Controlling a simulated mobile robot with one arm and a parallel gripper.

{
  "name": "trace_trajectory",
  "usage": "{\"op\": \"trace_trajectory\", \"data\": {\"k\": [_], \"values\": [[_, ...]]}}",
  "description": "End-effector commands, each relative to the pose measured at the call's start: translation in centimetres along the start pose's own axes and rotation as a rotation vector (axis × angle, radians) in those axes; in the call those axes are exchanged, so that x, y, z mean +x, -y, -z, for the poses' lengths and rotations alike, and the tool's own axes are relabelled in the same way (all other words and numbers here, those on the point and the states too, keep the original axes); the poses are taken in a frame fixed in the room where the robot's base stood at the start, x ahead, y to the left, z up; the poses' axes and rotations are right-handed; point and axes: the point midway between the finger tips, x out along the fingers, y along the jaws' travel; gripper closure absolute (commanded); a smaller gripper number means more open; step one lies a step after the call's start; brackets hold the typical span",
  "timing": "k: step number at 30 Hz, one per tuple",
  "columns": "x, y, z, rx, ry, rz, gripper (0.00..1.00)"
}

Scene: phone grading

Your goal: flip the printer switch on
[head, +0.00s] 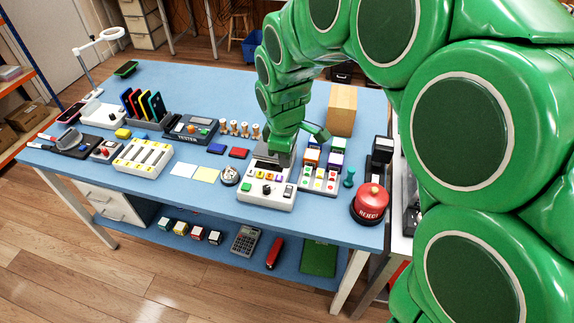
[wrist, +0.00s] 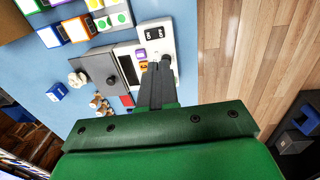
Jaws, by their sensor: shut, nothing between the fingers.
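The printer (head: 266,199) is a white unit with coloured buttons and a dark grey part behind, near the table's front edge. A dark switch (head: 289,190) sits at the right end of its front panel. In the wrist view, a black switch with white marks (wrist: 153,38) shows on the white panel (wrist: 165,27); its setting is too small to read. My gripper (head: 284,160) is shut and empty, pointing down over the printer. In the wrist view its fingertips (wrist: 160,66) lie over the panel, beside the coloured buttons, and hide part of it. I cannot tell whether they touch.
A tray of coloured cubes (head: 319,183) stands just right of the printer, with a red REJECT button (head: 371,203) farther right. A cardboard box (head: 341,110) stands behind.

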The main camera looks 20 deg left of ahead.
Motion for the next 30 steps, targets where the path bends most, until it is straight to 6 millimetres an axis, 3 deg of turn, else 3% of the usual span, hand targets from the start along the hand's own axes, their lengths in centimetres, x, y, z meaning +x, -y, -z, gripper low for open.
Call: {"op": "trace_trajectory", "data": {"k": [14,20,30], "values": [[-0.7,0.0,0.0,0.000,0.001,-0.001,1.00],[-0.8,-1.3,-0.1,0.001,0.001,-0.053,1.00],[-0.5,-1.3,-0.1,0.001,0.001,-0.053,1.00]]}}
